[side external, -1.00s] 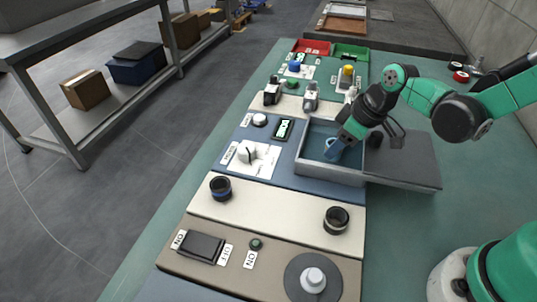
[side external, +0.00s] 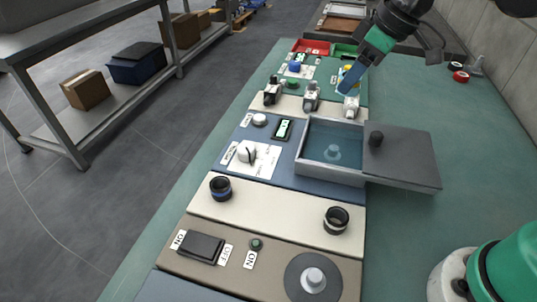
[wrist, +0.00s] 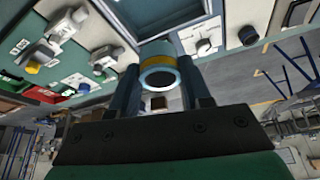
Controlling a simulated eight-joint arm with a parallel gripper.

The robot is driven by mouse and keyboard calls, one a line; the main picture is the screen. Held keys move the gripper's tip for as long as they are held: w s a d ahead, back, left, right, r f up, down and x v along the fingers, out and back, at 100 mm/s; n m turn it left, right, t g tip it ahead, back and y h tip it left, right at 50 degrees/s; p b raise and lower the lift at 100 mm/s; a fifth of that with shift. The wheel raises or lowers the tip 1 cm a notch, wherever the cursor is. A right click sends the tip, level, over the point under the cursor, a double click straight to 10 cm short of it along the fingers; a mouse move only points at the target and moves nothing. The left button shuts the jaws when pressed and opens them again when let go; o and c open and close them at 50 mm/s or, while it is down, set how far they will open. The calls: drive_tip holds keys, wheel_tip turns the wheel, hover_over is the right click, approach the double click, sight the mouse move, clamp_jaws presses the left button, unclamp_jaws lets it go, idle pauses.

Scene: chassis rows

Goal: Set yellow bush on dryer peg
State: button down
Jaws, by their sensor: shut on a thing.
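My gripper (side external: 347,82) is raised over the far right of the panel row. In the wrist view my gripper (wrist: 157,88) is shut on the yellow bush (wrist: 158,62), a hollow ring with a yellow band and a pale blue rim, held between the two fingers. The open grey dryer box (side external: 329,178) is nearer the camera, well apart from my gripper. A short peg (side external: 333,152) stands upright inside it. Its grey lid (side external: 405,160) is slid to the right.
Red (side external: 309,46) and green (side external: 342,50) bins stand at the far end. Lever switches (side external: 311,95) lie between my gripper and the box. Dark round collars (side external: 336,219) sit on the cream panel. The green table right of the panels is mostly clear.

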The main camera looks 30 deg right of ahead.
wheel_tip(320, 180, up, 5)
drive_tip(key=n+g+y, duration=0.2)
drive_tip(key=n+g, duration=0.1)
drive_tip(key=n, duration=0.6)
hover_over(314, 275)
drive_tip(key=f, duration=1.1)
drive_tip(key=shift+s+d, duration=0.15)
drive_tip(key=shift+d, duration=0.15)
drive_tip(key=shift+f, duration=3.85)
drive_tip(key=shift+c, duration=1.6)
unclamp_jaws()
